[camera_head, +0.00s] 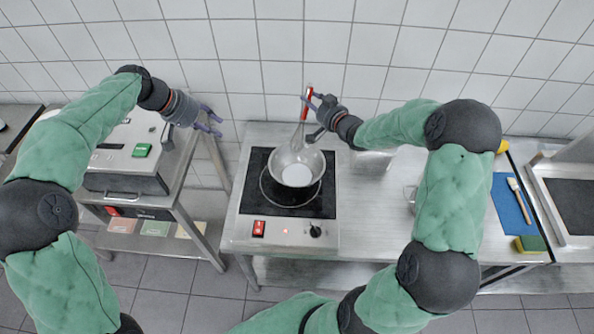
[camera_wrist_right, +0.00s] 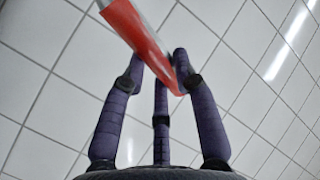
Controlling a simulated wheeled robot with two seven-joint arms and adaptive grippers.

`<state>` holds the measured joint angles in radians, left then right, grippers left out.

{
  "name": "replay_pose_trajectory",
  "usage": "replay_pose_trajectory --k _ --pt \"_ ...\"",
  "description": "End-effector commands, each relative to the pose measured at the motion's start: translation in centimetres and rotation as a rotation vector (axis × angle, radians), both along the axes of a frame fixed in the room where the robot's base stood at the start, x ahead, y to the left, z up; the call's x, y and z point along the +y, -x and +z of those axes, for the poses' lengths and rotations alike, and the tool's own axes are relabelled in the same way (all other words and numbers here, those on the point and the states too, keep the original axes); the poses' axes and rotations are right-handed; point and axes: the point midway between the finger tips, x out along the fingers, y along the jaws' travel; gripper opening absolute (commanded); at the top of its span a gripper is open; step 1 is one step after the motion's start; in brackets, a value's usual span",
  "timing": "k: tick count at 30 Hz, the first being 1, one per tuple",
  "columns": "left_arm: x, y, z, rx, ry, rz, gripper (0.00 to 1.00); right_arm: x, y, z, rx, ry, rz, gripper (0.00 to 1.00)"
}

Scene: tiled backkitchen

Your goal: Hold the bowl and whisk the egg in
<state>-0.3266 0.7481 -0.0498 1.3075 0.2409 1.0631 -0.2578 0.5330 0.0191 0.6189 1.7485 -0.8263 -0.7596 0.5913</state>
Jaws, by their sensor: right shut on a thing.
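A steel bowl (camera_head: 309,160) stands on the black hob (camera_head: 256,203), with something white (camera_head: 296,175) in its bottom. My right gripper (camera_head: 312,108) is shut on the red handle of a whisk (camera_head: 308,92), behind and above the bowl. The red handle (camera_wrist_right: 143,38) runs between the purple fingers (camera_wrist_right: 160,85) in the right wrist view. The whisk's wire end points down toward the bowl's back rim; whether it touches the contents I cannot tell. My left gripper (camera_head: 212,120) is open and empty, to the left of the bowl and apart from it.
A blue mat (camera_head: 510,205) with a brush and a sponge (camera_head: 530,244) lies at the right. The tiled wall is close behind the hob. A gap separates the two tables.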

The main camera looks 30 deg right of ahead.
Motion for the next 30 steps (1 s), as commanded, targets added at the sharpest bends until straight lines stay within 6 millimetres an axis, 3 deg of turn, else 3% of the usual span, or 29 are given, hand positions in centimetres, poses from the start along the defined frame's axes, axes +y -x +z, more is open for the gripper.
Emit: replay_pose_trajectory --k 11,30 --pt "0.0 0.0 0.2 0.000 0.000 0.000 0.35 0.0 0.0 0.3 -0.001 0.000 0.000 0.00" --pt "0.0 0.0 3.5 0.000 0.000 0.000 0.35 0.0 0.0 5.1 -0.001 0.001 0.001 0.00"
